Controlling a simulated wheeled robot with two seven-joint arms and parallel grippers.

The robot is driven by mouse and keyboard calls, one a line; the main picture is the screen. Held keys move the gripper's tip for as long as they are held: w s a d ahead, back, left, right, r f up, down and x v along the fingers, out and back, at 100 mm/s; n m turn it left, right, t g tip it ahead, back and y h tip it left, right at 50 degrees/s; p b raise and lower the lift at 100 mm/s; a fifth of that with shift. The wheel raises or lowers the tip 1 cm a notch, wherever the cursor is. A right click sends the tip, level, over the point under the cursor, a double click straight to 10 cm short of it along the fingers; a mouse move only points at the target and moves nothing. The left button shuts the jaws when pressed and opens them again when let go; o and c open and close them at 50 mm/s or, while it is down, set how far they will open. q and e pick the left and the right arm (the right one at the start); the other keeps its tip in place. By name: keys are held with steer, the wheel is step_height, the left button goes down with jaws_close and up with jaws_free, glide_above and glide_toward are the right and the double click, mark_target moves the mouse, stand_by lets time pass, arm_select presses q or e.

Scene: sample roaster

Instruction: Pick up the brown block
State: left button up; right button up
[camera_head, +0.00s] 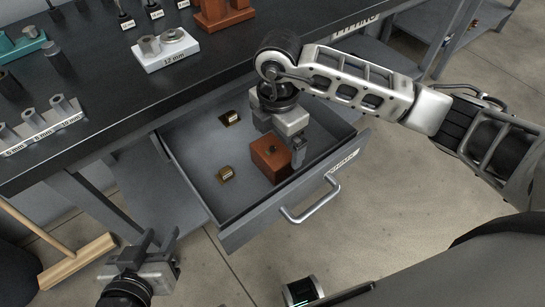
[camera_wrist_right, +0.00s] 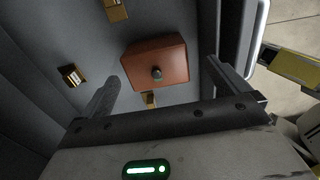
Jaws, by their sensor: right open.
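The brown block (camera_head: 268,160) lies in the open grey drawer (camera_head: 200,181), near its front right part. It is reddish-brown with a small dark knob on top. In the right wrist view the block (camera_wrist_right: 153,62) sits ahead of and between the fingertips. My right gripper (camera_wrist_right: 158,82) is open and empty, its fingers reaching down into the drawer; in the head view it is right at the block's right side (camera_head: 284,141). Whether a finger touches the block I cannot tell. My left gripper (camera_head: 149,246) is low at the lower left, away from the drawer, with its fingers apart.
Small brass pieces (camera_head: 226,174) (camera_head: 229,118) lie in the drawer. The dark worktop (camera_head: 115,90) above carries a white labelled holder (camera_head: 166,52) and other parts. A wooden-handled brush (camera_head: 76,262) is at the lower left.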

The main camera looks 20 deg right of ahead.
mark_target(272, 150)
steer(key=shift+w+a+f+b, duration=0.1)
steer(key=shift+a+f+b, duration=0.1)
steer(key=shift+f, duration=1.6)
steer(key=shift+w+a+f+b, duration=0.1)
steer(key=shift+a+f, duration=0.1)
steer(key=shift+f, duration=1.55)
steer(key=shift+r, duration=0.1)
steer(key=c, duration=1.2)
